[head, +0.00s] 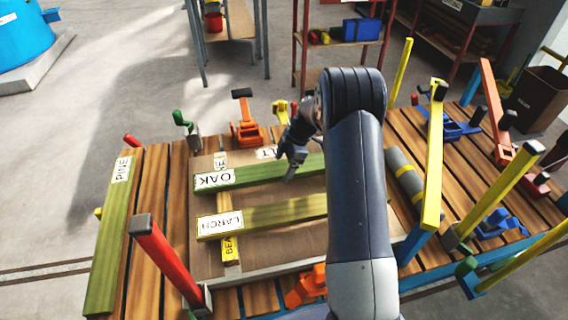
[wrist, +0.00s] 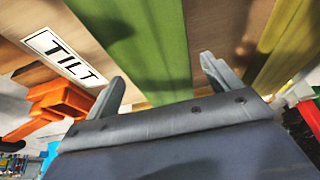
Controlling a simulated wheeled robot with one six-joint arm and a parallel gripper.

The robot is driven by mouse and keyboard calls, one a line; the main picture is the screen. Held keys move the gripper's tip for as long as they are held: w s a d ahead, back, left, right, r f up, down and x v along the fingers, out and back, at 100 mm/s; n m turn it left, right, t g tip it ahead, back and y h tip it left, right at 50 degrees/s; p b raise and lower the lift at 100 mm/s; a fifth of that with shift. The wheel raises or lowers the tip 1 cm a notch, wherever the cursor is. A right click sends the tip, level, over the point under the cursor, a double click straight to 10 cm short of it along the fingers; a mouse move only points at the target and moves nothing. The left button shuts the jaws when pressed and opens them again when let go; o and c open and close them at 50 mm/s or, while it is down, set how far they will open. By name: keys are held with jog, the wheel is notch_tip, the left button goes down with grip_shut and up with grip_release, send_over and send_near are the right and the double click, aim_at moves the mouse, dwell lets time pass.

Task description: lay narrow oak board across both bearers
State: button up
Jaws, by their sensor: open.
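The green board labelled OAK (head: 258,174) lies level over the yellow bearer (head: 229,250) near its left end. Its right end goes behind my arm. A second bearer cannot be made out; my arm covers that side. My gripper (head: 287,168) is open above the oak board's right part. In the wrist view the oak board (wrist: 150,40) runs between my open fingers (wrist: 163,78), one on each side. Whether the fingers touch it cannot be told. The olive board labelled LARCH (head: 275,212) lies parallel in front, also over the yellow bearer.
A board labelled PINE (head: 108,235) lies along the left edge of the slatted table. A red post (head: 165,262) rises at front left. An orange clamp (head: 245,130) stands behind, near the TILT label (wrist: 64,58). Yellow and red bars (head: 434,165) crowd the right side.

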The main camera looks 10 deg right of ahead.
jog(key=b+v, duration=0.1)
jog(key=v, duration=1.1)
jog(key=x, duration=1.2)
jog(key=shift+f+p, duration=0.1)
jog(key=shift+p, duration=0.2)
jog(key=shift+r, duration=1.45)
